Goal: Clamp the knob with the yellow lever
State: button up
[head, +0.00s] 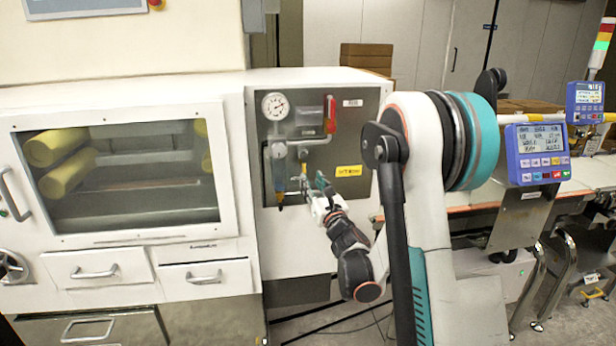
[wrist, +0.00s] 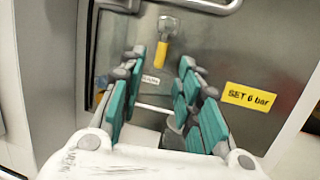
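The yellow lever (wrist: 161,54) hangs down from a round metal knob (wrist: 168,25) on the steel panel, near the top middle of the wrist view. In the head view the lever (head: 294,180) is a small yellow spot, partly lost among the fittings left of my gripper. My gripper (wrist: 163,60) is open, with teal-padded fingers on either side of the lever in the wrist view. The lever seems to lie beyond the fingertips, with no contact visible. In the head view my gripper (head: 318,187) is close in front of the panel.
A yellow "SET 6 bar" label (wrist: 248,97) is right of the fingers. The panel also carries a gauge (head: 275,106), a red lever (head: 330,115) and a blue bowl (head: 279,168). A windowed cabinet (head: 120,235) stands left. A conveyor with a blue display (head: 537,152) stands right.

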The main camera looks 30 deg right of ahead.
jog(key=v, duration=0.6)
jog(key=shift+s+r, duration=0.1)
dwell(0.3)
